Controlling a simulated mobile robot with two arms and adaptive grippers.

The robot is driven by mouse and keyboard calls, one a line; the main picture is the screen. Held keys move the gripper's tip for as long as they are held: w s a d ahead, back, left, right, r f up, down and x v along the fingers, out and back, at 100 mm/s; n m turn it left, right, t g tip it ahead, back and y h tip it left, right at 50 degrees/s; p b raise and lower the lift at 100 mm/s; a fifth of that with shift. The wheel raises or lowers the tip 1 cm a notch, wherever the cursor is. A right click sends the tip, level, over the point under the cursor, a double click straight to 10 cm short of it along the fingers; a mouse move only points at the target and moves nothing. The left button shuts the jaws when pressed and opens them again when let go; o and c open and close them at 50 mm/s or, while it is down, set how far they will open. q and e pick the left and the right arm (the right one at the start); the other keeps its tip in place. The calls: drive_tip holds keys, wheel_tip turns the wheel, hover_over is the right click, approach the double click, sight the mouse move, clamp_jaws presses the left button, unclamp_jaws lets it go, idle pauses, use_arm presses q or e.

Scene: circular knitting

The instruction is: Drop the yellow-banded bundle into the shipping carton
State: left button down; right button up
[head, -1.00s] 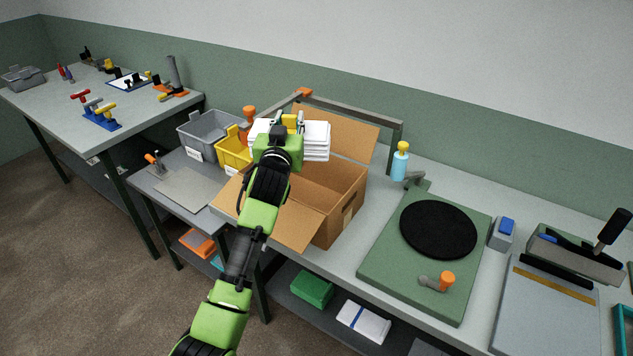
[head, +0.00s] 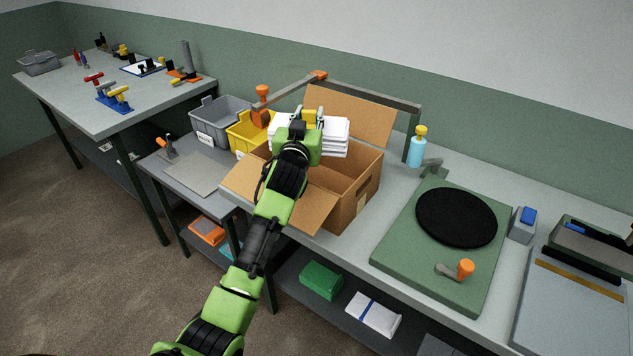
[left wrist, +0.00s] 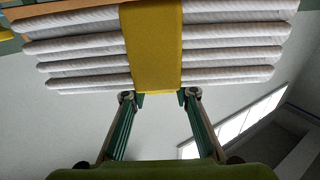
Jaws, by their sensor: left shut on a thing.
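The yellow-banded bundle (head: 335,131) is a stack of white folded pieces. In the left wrist view the bundle (left wrist: 75,51) fills the top, its yellow band (left wrist: 152,45) between the fingertips. My left gripper (head: 306,122) is shut on it; its fingers also show in the left wrist view (left wrist: 158,97). The shipping carton (head: 360,197) is brown cardboard with its flaps open. In the head view the bundle appears over the carton's back left part, and seems above its rim. My left arm hides part of the carton's opening. My right gripper is not in view.
A yellow bin (head: 243,139) and a grey bin (head: 208,120) stand left of the carton. A grey frame (head: 370,93) rises behind it. A green base with a black disc (head: 456,218) and a blue bottle (head: 417,150) are to the right.

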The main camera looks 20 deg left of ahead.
use_arm(q)
drive_tip(key=shift+r, duration=0.15)
drive_tip(key=c, duration=1.6)
unclamp_jaws()
drive_tip(key=shift+o, duration=0.2)
drive_tip(key=s+d, duration=0.1)
drive_tip(key=s, duration=1.1)
drive_tip(key=shift+d, duration=0.25)
